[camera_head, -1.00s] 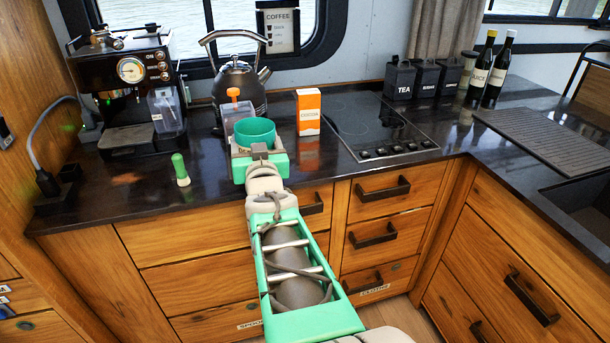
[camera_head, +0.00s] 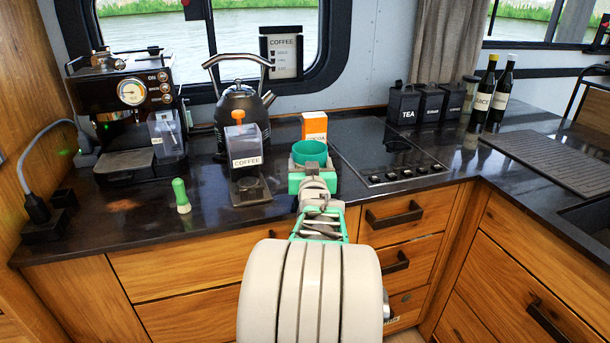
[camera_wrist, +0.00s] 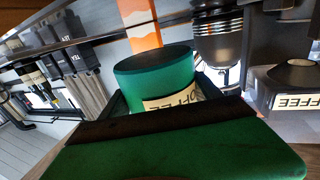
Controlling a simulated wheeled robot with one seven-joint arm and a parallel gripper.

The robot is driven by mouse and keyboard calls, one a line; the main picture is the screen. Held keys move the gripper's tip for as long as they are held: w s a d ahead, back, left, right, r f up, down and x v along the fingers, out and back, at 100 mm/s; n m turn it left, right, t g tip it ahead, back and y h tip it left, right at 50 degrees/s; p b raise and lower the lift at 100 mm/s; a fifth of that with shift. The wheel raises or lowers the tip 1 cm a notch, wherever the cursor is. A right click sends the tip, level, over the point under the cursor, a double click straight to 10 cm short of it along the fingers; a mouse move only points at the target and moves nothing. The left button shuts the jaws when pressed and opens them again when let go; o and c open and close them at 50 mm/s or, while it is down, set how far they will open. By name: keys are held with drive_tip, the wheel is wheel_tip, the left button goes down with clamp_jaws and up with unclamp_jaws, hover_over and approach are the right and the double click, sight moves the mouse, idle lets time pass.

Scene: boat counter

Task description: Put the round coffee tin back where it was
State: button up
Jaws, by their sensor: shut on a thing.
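The round coffee tin (camera_head: 310,152) is a green cylinder with a darker top. It is at the end of my arm, in front of the cocoa box (camera_head: 314,127). In the wrist view the tin (camera_wrist: 155,78) shows a pale label with letters ending in "OFFEE".
A clear coffee dispenser (camera_head: 247,160) stands left of the tin, with a kettle (camera_head: 240,108) behind it. A green-handled tool (camera_head: 181,195) stands farther left, near the coffee machine (camera_head: 130,110). The hob (camera_head: 385,150) lies to the right. Dark canisters (camera_head: 430,102) stand behind it.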

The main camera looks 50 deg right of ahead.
drive_tip(key=f, duration=0.1)
drive_tip(key=f+b, duration=0.1)
drive_tip(key=f, duration=0.1)
drive_tip(key=shift+w+d+f, duration=0.15)
drive_tip(key=shift+w+d, duration=0.1)
drive_tip(key=shift+d, duration=0.1)
drive_tip(key=shift+a+f+b, duration=0.1)
drive_tip(key=shift+f+b, duration=0.3)
drive_tip(key=shift+b, duration=0.05)
drive_tip(key=o, duration=1.6)
drive_tip(key=shift+c, duration=0.2)
drive_tip(key=shift+r, duration=0.1)
drive_tip(key=shift+s+a+r+p, duration=0.1)
drive_tip(key=shift+s+r+p, duration=0.05)
drive_tip(key=shift+p, duration=0.15)
drive_tip(key=v, duration=1.1)
drive_tip(key=shift+s+a, duration=0.25)
drive_tip(key=shift+a, duration=0.05)
